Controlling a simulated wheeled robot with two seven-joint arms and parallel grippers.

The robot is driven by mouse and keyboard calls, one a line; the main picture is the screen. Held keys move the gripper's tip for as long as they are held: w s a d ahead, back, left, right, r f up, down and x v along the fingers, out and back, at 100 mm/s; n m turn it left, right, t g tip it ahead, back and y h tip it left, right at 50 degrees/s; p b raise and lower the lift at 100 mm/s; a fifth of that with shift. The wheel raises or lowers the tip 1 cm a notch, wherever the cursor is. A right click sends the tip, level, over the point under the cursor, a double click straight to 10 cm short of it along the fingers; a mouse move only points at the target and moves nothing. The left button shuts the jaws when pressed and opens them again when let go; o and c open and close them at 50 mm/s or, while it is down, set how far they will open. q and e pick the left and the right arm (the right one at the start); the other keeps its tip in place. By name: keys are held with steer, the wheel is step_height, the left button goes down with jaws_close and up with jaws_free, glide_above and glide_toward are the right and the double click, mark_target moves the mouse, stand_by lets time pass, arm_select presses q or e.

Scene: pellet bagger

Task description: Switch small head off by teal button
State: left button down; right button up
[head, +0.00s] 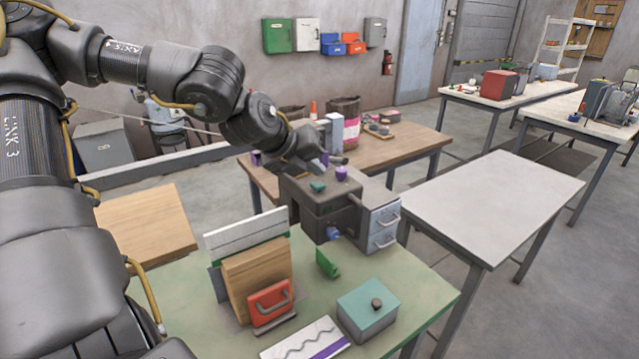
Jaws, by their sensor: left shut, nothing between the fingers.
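A dark grey machine (325,205) stands at the back of the green table. A teal button (318,187) sits on its top, with a purple knob (341,173) to the right of it. A blue part (333,234) shows low on the machine's front. I cannot tell for sure which part is the small head. My left gripper (318,166) is shut and empty. It is just behind and above the teal button in the picture, apart from it as far as I can see. My right gripper is not in view.
A light blue drawer unit (378,228) adjoins the machine on the right. A wooden board (250,278), a red-handled piece (270,302), a green piece (327,263) and a teal box (367,309) stand in front. The grey table (490,205) on the right is bare.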

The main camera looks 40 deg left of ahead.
mark_target(315, 186)
arm_select(q)
step_height(315, 186, up, 6)
steer(key=shift+f+p, duration=0.1)
steer(key=shift+p, duration=1.05)
steer(key=shift+d, duration=0.1)
